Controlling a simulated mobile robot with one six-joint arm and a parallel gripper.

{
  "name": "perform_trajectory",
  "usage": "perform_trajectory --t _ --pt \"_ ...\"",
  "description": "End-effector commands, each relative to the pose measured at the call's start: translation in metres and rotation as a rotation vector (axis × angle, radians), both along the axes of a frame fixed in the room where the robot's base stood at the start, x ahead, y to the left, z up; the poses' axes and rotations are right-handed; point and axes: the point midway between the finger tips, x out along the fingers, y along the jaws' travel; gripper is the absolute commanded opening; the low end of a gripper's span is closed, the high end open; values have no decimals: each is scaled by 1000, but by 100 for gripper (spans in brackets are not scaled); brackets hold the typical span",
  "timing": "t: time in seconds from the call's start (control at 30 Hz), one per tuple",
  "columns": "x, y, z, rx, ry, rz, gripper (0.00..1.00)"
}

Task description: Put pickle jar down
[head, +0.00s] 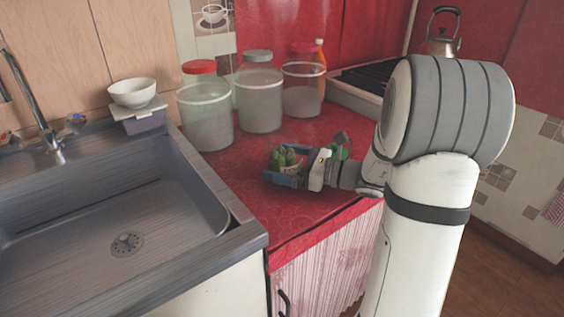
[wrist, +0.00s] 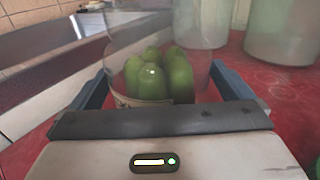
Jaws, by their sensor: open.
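The pickle jar (wrist: 152,88) is a clear glass jar with several green pickles inside. In the head view the jar (head: 284,160) is upright on the red oilcloth counter (head: 280,204), near the sink's right edge. My gripper (head: 284,177) is level and low over the counter, with its blue fingers around the jar. In the wrist view my gripper (wrist: 162,88) is open, one finger on each side of the jar, with gaps to the glass. The jar's lower front is hidden behind the gripper body.
Large clear canisters with a red lid (head: 206,110), a grey lid (head: 259,92) and a dark red lid (head: 303,85) stand behind the jar. A grey sink (head: 110,215) is at left. A green item (head: 342,153) is beside my gripper. The front counter is clear.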

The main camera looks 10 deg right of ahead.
Motion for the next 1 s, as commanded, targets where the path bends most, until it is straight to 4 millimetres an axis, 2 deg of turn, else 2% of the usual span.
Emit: perform_trajectory --t 0.2,0.27,0.7,0.83,1.0 --pt "0 -1 5 -1 -1 -1 100" --pt "-4 -7 4 -1 1 -3 100" --pt "-51 -78 6 1 0 -5 100" --pt "-61 -92 5 0 0 -4 100" --pt "-67 -100 4 0 0 -2 100"
